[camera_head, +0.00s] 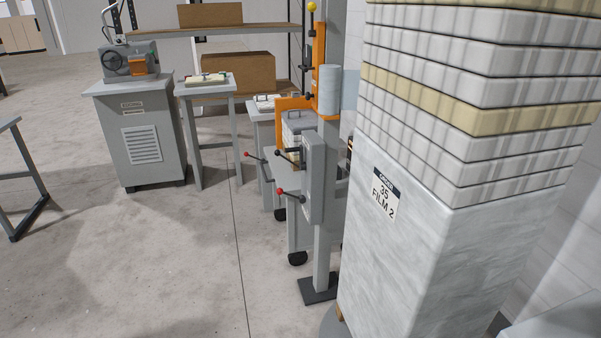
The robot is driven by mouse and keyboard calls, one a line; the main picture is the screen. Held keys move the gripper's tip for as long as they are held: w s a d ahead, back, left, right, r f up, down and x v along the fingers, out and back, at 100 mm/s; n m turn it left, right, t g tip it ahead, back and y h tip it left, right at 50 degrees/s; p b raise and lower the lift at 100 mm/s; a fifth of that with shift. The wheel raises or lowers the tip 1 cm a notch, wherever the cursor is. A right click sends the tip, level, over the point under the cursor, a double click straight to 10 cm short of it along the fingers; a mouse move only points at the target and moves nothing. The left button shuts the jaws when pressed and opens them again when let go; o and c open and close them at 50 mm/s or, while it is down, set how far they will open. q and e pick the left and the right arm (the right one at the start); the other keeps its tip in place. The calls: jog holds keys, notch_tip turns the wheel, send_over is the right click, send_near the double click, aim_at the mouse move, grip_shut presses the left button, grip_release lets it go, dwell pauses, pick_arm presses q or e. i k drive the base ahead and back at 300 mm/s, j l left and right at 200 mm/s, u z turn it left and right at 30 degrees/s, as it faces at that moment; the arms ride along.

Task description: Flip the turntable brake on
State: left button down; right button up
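A wrapped stack of mattresses or pads (400,250) fills the right side, with a label reading "35 FILM 2". A small part of a grey round turntable (331,322) shows under its lower left corner. Beside it stands a grey mast (322,255) with a grey control box (320,178). A lever with a red knob (281,191) sticks out left from the box. A black-knobbed lever (278,151) and another red-knobbed lever (248,155) are above it. I cannot tell which one is the brake. Neither of my grippers is in view.
An orange carriage (318,75) with a pale film roll (329,90) is on the mast. Behind are a wheeled cart (300,235), small tables (207,88), a grey cabinet machine (140,130) and shelving with cardboard boxes (238,72). The floor at front left is clear.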

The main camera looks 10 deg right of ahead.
aim_at(280, 190)
jog(key=i+j+z, duration=0.25)
jog(key=i+z, duration=0.2)
jog(key=i, duration=0.2)
jog(key=i+j+z, duration=0.45)
jog(key=i+j, duration=0.05)
jog(key=i, duration=0.1)
